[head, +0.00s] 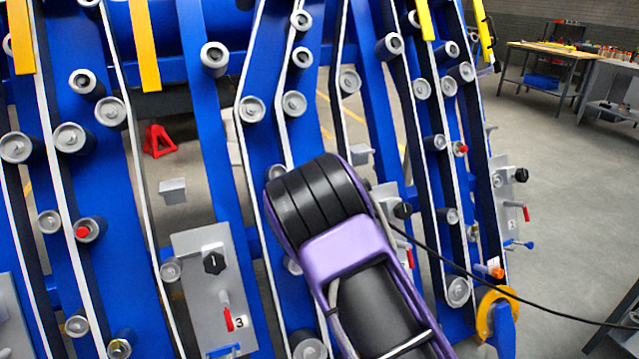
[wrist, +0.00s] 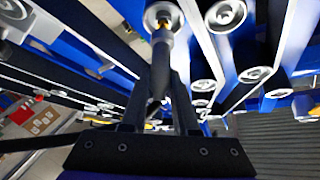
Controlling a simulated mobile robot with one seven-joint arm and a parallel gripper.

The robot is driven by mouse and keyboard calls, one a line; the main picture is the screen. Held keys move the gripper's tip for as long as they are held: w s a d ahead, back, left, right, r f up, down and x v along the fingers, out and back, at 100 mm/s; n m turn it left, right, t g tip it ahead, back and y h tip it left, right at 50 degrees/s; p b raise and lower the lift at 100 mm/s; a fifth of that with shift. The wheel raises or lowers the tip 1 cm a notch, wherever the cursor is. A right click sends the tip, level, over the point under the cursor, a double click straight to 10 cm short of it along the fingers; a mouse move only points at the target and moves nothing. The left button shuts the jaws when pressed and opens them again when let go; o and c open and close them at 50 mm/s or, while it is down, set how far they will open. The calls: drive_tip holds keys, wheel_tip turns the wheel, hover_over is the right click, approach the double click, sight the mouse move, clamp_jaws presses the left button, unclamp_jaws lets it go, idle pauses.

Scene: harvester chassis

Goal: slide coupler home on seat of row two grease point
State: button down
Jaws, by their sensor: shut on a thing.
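My gripper (wrist: 163,78) is shut on the coupler (wrist: 162,60), a dark grey cylinder held between the two black fingers in the wrist view. The coupler's far end points at the grease point (wrist: 163,22), a small yellow-orange fitting in the middle of a pale round roller end. The coupler's nose is at or very close to the fitting; I cannot tell whether it is seated on it. In the head view my own arm hides the gripper, the coupler and the grease point.
Blue row frames with grey rollers (head: 252,109) and pale belts crowd both sides. A grey plate marked 3 (head: 210,285) with a red-handled lever stands left of my arm. A black hose (head: 470,275) trails right. Open floor (head: 560,190) and workbenches (head: 560,50) lie to the right.

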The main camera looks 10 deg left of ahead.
drive_tip(key=shift+w+a, duration=0.1)
idle(0.3)
drive_tip(key=shift+w+a+f, duration=0.45)
drive_tip(key=shift+w+f, duration=0.05)
drive_tip(key=shift+w, duration=0.15)
drive_tip(key=shift+s+d+r, duration=0.55)
drive_tip(key=shift+s, duration=0.2)
drive_tip(key=shift+s+d+r, duration=0.55)
drive_tip(key=shift+s, duration=0.15)
drive_tip(key=shift+w+a+f, duration=0.1)
drive_tip(key=shift+f, duration=0.05)
drive_tip(key=shift+w+a+f, duration=0.35)
drive_tip(key=shift+w+a, duration=0.05)
drive_tip(key=shift+w, duration=0.15)
drive_tip(key=shift+w+a+f, duration=0.55)
drive_tip(key=shift+w+a, duration=0.05)
drive_tip(key=shift+w, duration=0.15)
idle(1.1)
drive_tip(key=c, duration=0.6)
unclamp_jaws()
